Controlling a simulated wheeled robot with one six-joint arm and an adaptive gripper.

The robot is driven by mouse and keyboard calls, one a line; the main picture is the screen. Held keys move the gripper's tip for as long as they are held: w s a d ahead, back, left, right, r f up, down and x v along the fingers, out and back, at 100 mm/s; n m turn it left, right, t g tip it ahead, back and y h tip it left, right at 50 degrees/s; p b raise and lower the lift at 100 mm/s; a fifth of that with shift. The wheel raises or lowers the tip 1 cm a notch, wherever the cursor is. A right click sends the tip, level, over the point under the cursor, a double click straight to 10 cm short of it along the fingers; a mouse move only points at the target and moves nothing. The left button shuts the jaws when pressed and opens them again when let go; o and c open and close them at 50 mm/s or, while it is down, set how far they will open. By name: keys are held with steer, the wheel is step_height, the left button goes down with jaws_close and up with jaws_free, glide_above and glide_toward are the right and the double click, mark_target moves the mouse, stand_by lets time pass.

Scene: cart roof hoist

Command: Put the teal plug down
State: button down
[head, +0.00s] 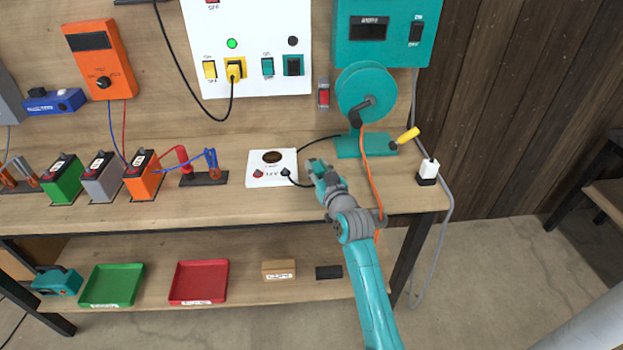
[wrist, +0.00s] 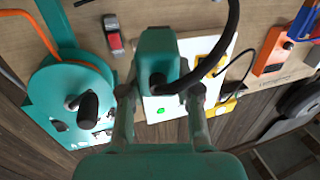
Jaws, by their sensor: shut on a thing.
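My gripper (head: 316,166) is over the front part of the workbench (head: 225,200), just right of the white box. In the wrist view my gripper (wrist: 160,95) is shut on the teal plug (wrist: 158,50), which sits between its two fingers. A black cable (wrist: 228,45) runs from the plug and curves up to the right. In the head view the plug is hard to tell from my gripper. On the white wall panel (head: 215,20), a teal socket (head: 293,66) sits beside a teal switch (head: 267,66).
A teal reel (head: 366,95) with orange cord stands behind right of my gripper. The white box (head: 270,180) is close on the left. A yellow-handled piece (head: 407,135) and a small white-and-black item (head: 428,170) are to the right. A green tray (head: 112,285) and red tray (head: 198,282) lie below.

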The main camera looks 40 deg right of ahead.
steer(key=shift+f, duration=2.5)
steer(key=shift+f, duration=0.1)
steer(key=c, duration=0.8)
jaws_free()
